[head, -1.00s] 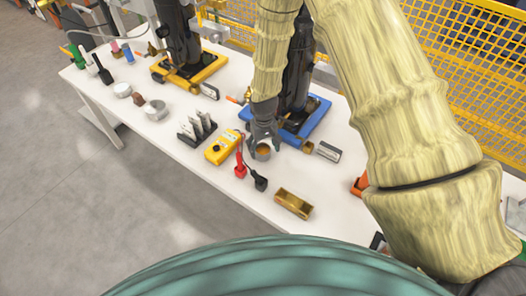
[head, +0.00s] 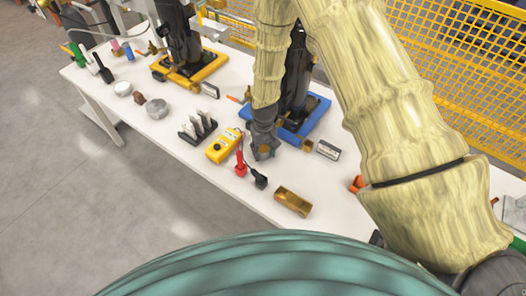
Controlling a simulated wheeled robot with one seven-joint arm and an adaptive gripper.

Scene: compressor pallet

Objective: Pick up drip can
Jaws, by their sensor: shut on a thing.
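The drip can (head: 264,153), a small grey cup, is at the near side of the blue-based unit on the white table. My gripper (head: 263,148) comes down over it from above and is shut on it. The fingers hide most of the can, and only a little of it shows between them. I cannot tell whether the can still touches the table.
Close by are a blue-based unit (head: 318,117), a yellow box (head: 222,146) with red and black clamps (head: 259,179), a brass tray (head: 293,201) and a silver block (head: 328,150). A yellow mesh fence (head: 460,75) stands behind.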

